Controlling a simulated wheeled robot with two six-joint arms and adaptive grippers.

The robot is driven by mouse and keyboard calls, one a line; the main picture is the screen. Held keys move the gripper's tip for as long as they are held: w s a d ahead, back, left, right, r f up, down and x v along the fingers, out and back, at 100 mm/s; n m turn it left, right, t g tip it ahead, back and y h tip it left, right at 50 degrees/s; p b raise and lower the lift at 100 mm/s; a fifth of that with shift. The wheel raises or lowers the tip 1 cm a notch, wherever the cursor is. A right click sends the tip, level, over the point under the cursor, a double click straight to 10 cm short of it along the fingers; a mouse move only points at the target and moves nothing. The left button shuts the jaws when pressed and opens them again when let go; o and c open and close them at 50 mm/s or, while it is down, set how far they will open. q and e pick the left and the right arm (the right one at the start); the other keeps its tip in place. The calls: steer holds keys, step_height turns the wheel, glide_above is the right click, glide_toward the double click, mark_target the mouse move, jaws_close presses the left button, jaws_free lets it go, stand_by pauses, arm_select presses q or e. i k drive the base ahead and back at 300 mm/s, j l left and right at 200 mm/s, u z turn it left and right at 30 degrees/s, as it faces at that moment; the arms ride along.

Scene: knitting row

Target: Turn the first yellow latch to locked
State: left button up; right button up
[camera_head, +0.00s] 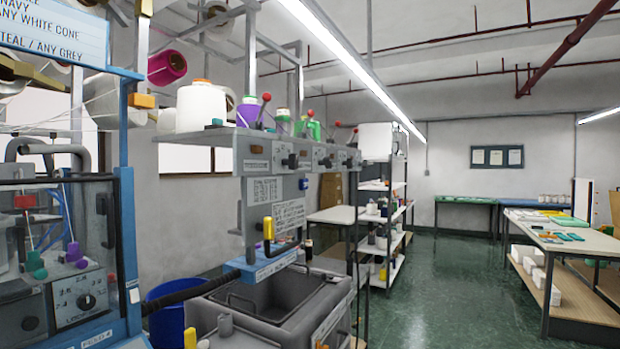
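A small upright yellow piece (268,228) is on the front of the grey knitting machine (243,205), just above its blue block (262,265). A yellow-orange block (141,101) sticks out from the blue post of the nearer machine at the left. Another yellow piece (190,338) shows at the bottom edge, beside the grey basin (275,293). I cannot tell which of these is the first latch, or whether any is locked. Neither of my grippers is in view.
Yarn cones, including a white one (201,107), stand on the machine's top shelf. A blue bin (172,308) is between the machines. A white shelf rack (385,215) stands behind. A worktable (565,237) is at the right. The green floor (450,285) between is clear.

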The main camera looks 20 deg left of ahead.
mark_target(269, 227)
steer(key=u, duration=2.1)
steer(key=k+j, duration=0.25)
steer(key=k, duration=0.1)
